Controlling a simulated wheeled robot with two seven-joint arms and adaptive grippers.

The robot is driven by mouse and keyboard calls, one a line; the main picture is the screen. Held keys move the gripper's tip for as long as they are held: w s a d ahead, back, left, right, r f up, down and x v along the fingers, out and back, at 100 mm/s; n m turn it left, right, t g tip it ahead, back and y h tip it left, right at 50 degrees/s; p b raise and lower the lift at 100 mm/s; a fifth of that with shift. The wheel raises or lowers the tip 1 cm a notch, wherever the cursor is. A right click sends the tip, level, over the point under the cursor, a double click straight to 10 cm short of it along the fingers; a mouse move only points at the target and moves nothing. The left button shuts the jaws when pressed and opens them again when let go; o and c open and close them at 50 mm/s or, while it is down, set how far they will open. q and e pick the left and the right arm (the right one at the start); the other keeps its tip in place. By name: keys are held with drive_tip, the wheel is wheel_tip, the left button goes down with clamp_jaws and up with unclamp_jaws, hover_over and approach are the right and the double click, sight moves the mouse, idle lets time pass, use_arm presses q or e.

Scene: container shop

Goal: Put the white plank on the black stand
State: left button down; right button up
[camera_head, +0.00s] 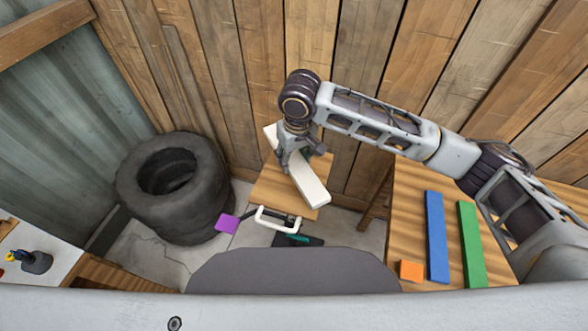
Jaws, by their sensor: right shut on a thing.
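The white plank (309,186) lies slantwise over a small wooden table (270,190) near the back wall. My right gripper (296,158) comes down from above and is shut on the plank near its middle. The gripper hides that part of the plank, and I cannot tell whether the plank touches what is under it. My left gripper is not in view.
A white handle-like piece (278,219) and a purple square (228,223) are at the small table's front edge. Stacked tires (175,185) stand left. The right table (415,215) bears a blue plank (436,235), a green plank (471,245) and an orange block (410,270).

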sight(294, 170)
drive_tip(key=shift+f, duration=1)
drive_tip(key=shift+f, duration=0.1)
drive_tip(key=shift+f, duration=1.8)
drive_tip(key=o, duration=1.1)
drive_tip(key=shift+f, duration=0.1)
drive_tip(key=shift+o, duration=0.2)
drive_tip(key=r, duration=0.4)
drive_tip(key=s+r, duration=0.1)
drive_tip(key=r, duration=0.7)
drive_tip(key=shift+s+d+r, duration=0.1)
drive_tip(key=shift+s+d, duration=0.05)
drive_tip(key=shift+d, duration=0.2)
